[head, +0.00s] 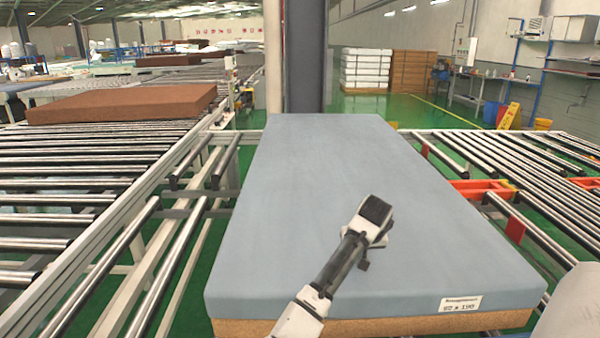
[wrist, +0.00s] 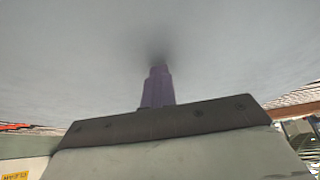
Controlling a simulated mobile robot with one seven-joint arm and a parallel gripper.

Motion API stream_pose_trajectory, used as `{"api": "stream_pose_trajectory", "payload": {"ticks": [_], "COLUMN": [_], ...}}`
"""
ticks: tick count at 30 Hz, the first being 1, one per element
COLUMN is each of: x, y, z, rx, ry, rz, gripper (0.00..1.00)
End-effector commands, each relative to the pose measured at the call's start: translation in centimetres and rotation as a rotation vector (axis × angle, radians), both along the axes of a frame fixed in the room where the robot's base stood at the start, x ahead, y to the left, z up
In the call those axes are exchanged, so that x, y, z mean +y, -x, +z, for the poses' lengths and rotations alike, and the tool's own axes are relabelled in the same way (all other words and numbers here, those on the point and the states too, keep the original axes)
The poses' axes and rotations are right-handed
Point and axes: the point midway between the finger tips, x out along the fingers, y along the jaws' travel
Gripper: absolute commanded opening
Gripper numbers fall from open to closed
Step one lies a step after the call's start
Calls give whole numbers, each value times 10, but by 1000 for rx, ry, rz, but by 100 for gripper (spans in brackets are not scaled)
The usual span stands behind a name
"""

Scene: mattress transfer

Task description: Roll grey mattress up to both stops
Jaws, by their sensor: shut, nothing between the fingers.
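The grey mattress (head: 300,200) lies flat on the roller conveyor in the middle of the head view, long side running away from me. Its lower layer (head: 400,326) is brown, and a white label sits on its near edge. My gripper (head: 375,213) is over the right half of its top, with the fingers hidden from the head view. In the wrist view the grey surface (wrist: 80,70) fills the upper picture. There my gripper's purple fingers (wrist: 158,74) are shut and empty, with a dark shadow at their tips. The tips are at or very near the surface; contact is unclear. I cannot make out the two stops.
Bare rollers (head: 95,300) lie left of the mattress, with more rollers (head: 530,160) to its right. Orange parts (head: 483,189) sit beside its right edge. A dark column (head: 306,60) stands behind its far end. A brown mattress (head: 125,103) lies at the far left.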

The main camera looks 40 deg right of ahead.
Motion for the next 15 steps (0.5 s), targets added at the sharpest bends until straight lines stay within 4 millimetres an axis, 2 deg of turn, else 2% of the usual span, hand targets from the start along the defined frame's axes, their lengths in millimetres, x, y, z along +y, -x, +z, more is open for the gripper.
{"api": "stream_pose_trajectory", "payload": {"ticks": [1, 5, 15], "x": [2, 0, -21], "y": [-1, 1, 18], "z": [-6, -6, -6], "rx": [7, 6, 6], "ry": [-11, -10, -5], "rz": [5, 3, -3], "gripper": [0, 0, 0]}}
